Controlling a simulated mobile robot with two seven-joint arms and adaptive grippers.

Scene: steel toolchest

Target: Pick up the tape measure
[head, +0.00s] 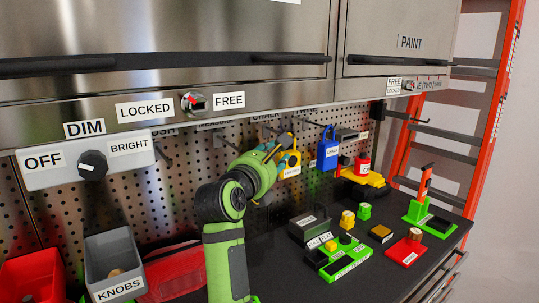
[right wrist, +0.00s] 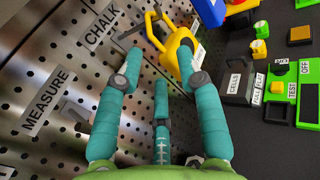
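A yellow tool with a loop at its top, which may be the tape measure, hangs on the pegboard under the CHALK label; its own white label is unreadable. It shows in the head view (head: 293,158) and in the right wrist view (right wrist: 179,52). My right gripper (right wrist: 160,62) has its teal fingers spread and empty, with the yellow tool just beyond the fingertips, nearest the right finger. In the head view the right gripper (head: 279,150) is beside the yellow tool, partly hidden by its own wrist. My left gripper is out of view.
A blue tool (head: 328,149) hangs to the right. The MEASURE hook (right wrist: 74,110) looks empty. Below, the dark worktop (head: 290,280) holds a green tester (head: 345,262), a red block (head: 406,251) and other small items. A grey KNOBS bin (head: 112,262) stands at left.

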